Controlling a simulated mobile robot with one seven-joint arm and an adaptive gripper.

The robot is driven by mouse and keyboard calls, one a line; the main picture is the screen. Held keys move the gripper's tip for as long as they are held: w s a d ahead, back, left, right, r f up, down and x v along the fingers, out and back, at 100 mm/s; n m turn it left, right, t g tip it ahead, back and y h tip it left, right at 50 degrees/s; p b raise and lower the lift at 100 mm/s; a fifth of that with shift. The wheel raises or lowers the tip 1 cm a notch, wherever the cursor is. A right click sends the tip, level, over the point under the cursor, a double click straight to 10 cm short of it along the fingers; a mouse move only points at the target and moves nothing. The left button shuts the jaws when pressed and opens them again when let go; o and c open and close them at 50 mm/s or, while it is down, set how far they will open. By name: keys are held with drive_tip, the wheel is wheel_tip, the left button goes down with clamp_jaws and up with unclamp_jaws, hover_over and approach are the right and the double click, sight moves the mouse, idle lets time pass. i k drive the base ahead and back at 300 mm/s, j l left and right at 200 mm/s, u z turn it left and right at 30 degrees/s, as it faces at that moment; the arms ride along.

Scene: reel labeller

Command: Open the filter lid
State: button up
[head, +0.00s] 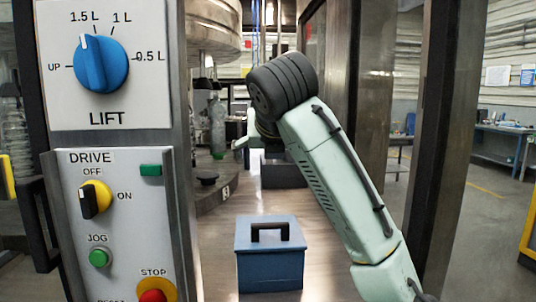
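A blue box (270,268) stands on the floor of the machine at the lower middle, with a flat lid (251,238) lying closed on top. The lid carries a black bar handle (270,226). I take this to be the filter lid, though no label shows. My arm comes up from the lower right and bends over at the top. The gripper end (247,143) is above and behind the box, well apart from the handle. My own wrist hides most of it, so its fingers cannot be made out.
A control panel with a blue lift knob (101,64), a drive switch (94,199) and a red stop button (153,296) fills the left. A clear bottle (217,128) stands behind. A dark box (283,173) sits farther back. Metal posts flank my arm.

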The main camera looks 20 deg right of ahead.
sight(272, 232)
drive_tip(key=k+j, duration=0.2)
drive_tip(key=k, duration=0.3)
drive_tip(key=k+j, duration=0.2)
drive_tip(key=k, duration=0.25)
